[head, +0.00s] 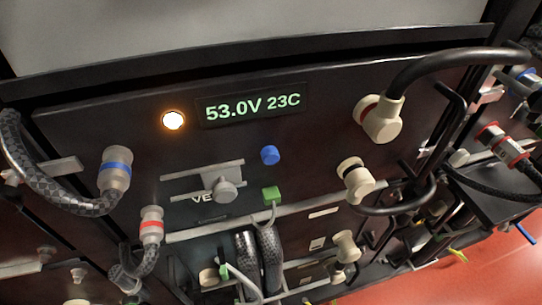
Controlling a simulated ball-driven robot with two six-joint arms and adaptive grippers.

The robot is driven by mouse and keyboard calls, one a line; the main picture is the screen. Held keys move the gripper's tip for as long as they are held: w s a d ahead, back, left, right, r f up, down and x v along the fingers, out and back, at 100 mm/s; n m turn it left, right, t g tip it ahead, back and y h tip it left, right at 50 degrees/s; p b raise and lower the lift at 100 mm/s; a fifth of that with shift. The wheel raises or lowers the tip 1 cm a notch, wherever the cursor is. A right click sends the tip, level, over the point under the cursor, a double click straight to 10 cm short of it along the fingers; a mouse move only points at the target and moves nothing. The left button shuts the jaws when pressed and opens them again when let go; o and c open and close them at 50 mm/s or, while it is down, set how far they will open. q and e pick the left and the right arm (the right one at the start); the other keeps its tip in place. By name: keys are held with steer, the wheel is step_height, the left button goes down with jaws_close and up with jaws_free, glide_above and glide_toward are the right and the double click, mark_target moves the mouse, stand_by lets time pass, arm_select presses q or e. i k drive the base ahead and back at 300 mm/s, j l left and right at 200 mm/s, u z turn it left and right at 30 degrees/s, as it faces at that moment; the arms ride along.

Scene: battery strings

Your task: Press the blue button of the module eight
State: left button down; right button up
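A dark battery module front (320,135) fills the middle of the head view. A small round blue button (270,155) sits on it, below a lit green display (253,106) reading 53.0V 23C. The button stands clear with nothing touching it. A round lamp (173,120) glows white-orange left of the display. No module number is readable in this view. Neither of my grippers is in view.
A grey latch with a knob (224,190) and a green plug (271,195) sit below the button. A blue-ringed connector (116,168) and a red-ringed connector (151,224) are at left. Cream elbow connectors (381,119) with thick black cables stick out at right.

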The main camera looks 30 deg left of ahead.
mark_target(270, 155)
steer(key=k+l+u, duration=0.3)
steer(key=l, duration=0.2)
steer(key=k+l+u, duration=0.1)
steer(key=l+u, duration=0.25)
steer(key=l, duration=0.15)
steer(key=k+l+u, duration=0.3)
steer(key=l, duration=0.1)
